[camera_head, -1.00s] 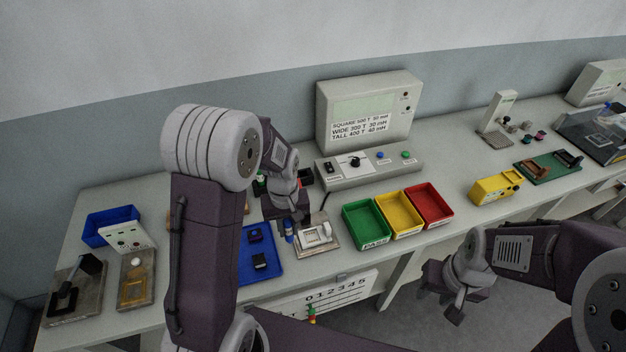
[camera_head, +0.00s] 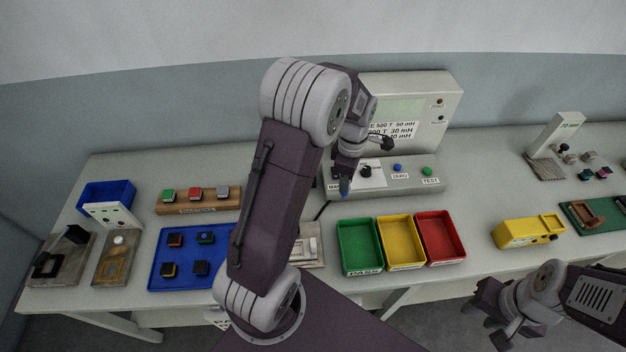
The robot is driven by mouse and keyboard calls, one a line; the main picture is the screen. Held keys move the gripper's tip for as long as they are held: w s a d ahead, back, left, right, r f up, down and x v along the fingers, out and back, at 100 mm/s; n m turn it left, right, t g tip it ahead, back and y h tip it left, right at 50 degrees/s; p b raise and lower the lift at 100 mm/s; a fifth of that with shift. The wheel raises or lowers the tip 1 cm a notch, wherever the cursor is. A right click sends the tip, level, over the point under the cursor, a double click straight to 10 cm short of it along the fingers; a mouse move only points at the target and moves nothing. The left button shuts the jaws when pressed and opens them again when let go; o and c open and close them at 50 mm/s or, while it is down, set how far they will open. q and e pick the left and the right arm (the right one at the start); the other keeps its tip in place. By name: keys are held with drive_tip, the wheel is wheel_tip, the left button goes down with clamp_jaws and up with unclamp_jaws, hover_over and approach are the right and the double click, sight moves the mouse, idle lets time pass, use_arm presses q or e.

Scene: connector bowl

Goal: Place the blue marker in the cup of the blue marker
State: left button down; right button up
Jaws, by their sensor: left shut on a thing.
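The blue marker (camera_head: 345,188) shows as a small dark blue piece below the tips of my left gripper (camera_head: 348,176). The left gripper is shut on it, in the air in front of the grey test instrument. A wooden rack (camera_head: 210,208) on the left of the table holds a green-topped piece (camera_head: 168,195), a red-topped piece (camera_head: 195,193) and a grey-topped place (camera_head: 222,192). I cannot tell which is the blue marker's cup. My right gripper (camera_head: 497,325) hangs low at the right, away from the table; its jaws are unclear.
A blue tray (camera_head: 158,278) with several dark parts stands in front of the rack. Green (camera_head: 344,262), yellow (camera_head: 386,255) and red (camera_head: 430,250) bins stand right of my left arm. The test instrument (camera_head: 440,95) is behind. My arm partly hides a white fixture (camera_head: 312,250).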

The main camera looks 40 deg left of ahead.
use_arm(q)
drive_tip(key=w+a+f+n+p, duration=0.1)
drive_tip(key=a+f+n, duration=0.2)
drive_tip(key=a, duration=0.2)
drive_tip(key=w+a+f+n+p, duration=0.1)
drive_tip(key=w+a+f+n, duration=0.1)
drive_tip(key=a, duration=0.4)
drive_tip(key=w+a+f+n+p, duration=0.1)
drive_tip(key=a+f+n, duration=0.2)
drive_tip(key=a, duration=0.3)
drive_tip(key=shift+w+f+n+p, duration=0.3)
drive_tip(key=shift+f, duration=0.5)
drive_tip(key=shift+w+a+f, duration=0.1)
drive_tip(key=shift+a+f, duration=0.05)
drive_tip(key=shift+f, duration=0.25)
drive_tip(key=shift+f, duration=0.2)
drive_tip(key=c, duration=1.2)
unclamp_jaws()
drive_tip(key=shift+c, duration=0.2)
